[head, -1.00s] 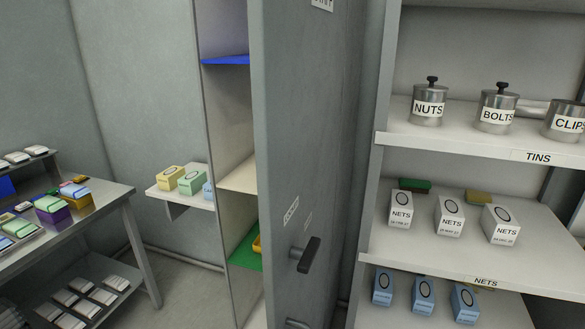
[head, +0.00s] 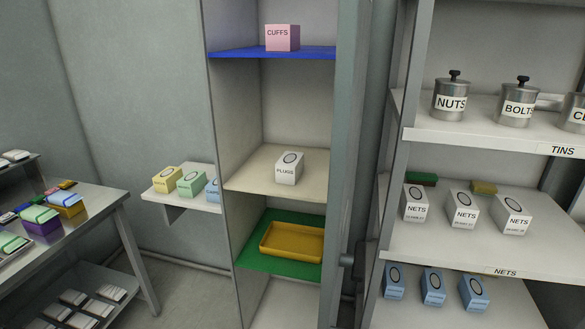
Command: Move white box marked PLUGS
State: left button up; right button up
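The white box marked PLUGS (head: 289,168) stands upright on the beige middle shelf (head: 250,181) of a tall grey cabinet in the head view. It has a dark ring on its upper face and nothing stands against it. The shelf front is open to view. Neither of my grippers is in view.
A pink CUFFS box (head: 281,38) stands on the blue shelf (head: 230,53) above. A yellow tray (head: 292,242) lies on the green shelf (head: 252,262) below. A steel table (head: 105,204) stands left.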

aim_at(289, 169)
jog(key=i+j+z, duration=0.2)
jog(key=j+z, duration=0.2)
jog(key=j, duration=0.65)
jog(key=i+j+z, duration=0.1)
jog(key=j+z, duration=0.25)
jog(key=j, duration=0.65)
jog(key=j+z, duration=0.4)
jog(key=j, duration=0.7)
jog(key=k, duration=0.05)
